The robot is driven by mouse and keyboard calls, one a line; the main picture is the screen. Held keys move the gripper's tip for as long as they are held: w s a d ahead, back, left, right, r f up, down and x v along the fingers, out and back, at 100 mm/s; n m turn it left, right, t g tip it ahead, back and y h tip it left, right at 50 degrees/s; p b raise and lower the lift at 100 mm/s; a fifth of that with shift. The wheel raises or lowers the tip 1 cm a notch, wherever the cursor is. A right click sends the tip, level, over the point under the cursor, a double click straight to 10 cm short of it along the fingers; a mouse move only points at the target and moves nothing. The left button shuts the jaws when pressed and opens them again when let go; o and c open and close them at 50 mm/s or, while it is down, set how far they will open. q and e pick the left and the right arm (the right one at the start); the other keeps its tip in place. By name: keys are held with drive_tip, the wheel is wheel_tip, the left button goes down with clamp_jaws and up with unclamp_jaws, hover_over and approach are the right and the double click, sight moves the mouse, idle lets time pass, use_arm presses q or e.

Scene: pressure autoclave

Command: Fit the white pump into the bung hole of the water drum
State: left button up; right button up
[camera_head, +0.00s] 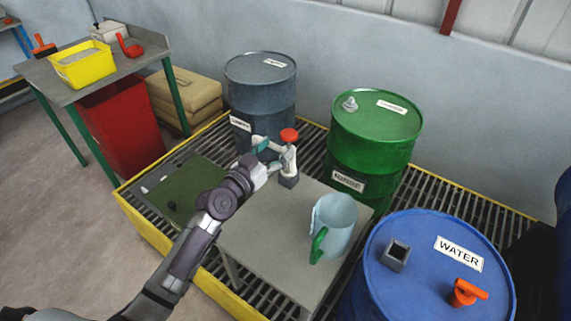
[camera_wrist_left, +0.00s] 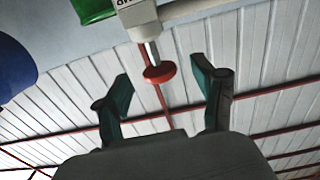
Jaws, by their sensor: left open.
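The white pump (camera_head: 290,158) with a red knob stands upright in a small dark block on the grey table. In the left wrist view its white body (camera_wrist_left: 138,12), metal shaft and red knob show beyond my fingers. My left gripper (camera_head: 273,153) is open beside the pump's upper part; in the left wrist view the space between its fingertips (camera_wrist_left: 165,88) is empty, and contact cannot be told. The blue water drum (camera_head: 420,230) stands at the lower right, labelled WATER. A square grey collar (camera_head: 396,252) rises from its top. My right gripper is out of view.
A light-blue jug (camera_head: 334,222) with a green handle stands on the grey table (camera_head: 262,240), between pump and water drum. A green drum (camera_head: 372,140) and a grey drum (camera_head: 262,85) stand behind. An orange-red fitting (camera_head: 467,292) sits on the water drum's top.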

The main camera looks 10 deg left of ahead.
sight(289, 139)
use_arm(q)
drive_tip(key=x, duration=0.5)
drive_tip(key=shift+w+d+f, duration=0.15)
drive_tip(key=shift+w+d, duration=0.1)
drive_tip(key=shift+d, duration=0.1)
drive_tip(key=c, duration=1.3)
clamp_jaws()
drive_tip(key=shift+r, duration=0.2)
